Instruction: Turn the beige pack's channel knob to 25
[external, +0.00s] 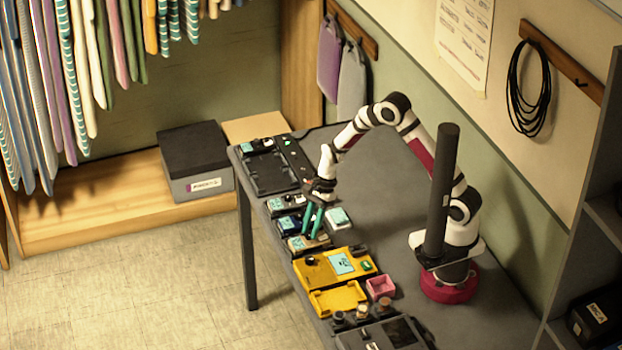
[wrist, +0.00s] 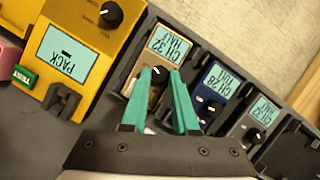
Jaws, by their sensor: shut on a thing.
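The beige pack (wrist: 139,99) sits in the row between the yellow unit and a blue pack. Its cyan display (wrist: 168,46) is seen upside down in the wrist view and seems to read CH 32. Its black knob (wrist: 160,73) lies between the tips of my gripper's green fingers (wrist: 161,76), which are shut on it. The fingers hide part of the pack and the knob's sides. In the external view my gripper (external: 312,234) reaches down to the beige pack (external: 317,243), and the knob there is too small to make out.
The blue pack (wrist: 213,90) and a grey pack (wrist: 258,117), each with a display and knob, stand close beside it. The yellow unit (wrist: 88,22) is on the other side. A pink box (external: 380,287) stands nearby. The table (external: 400,225) is clear toward my base.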

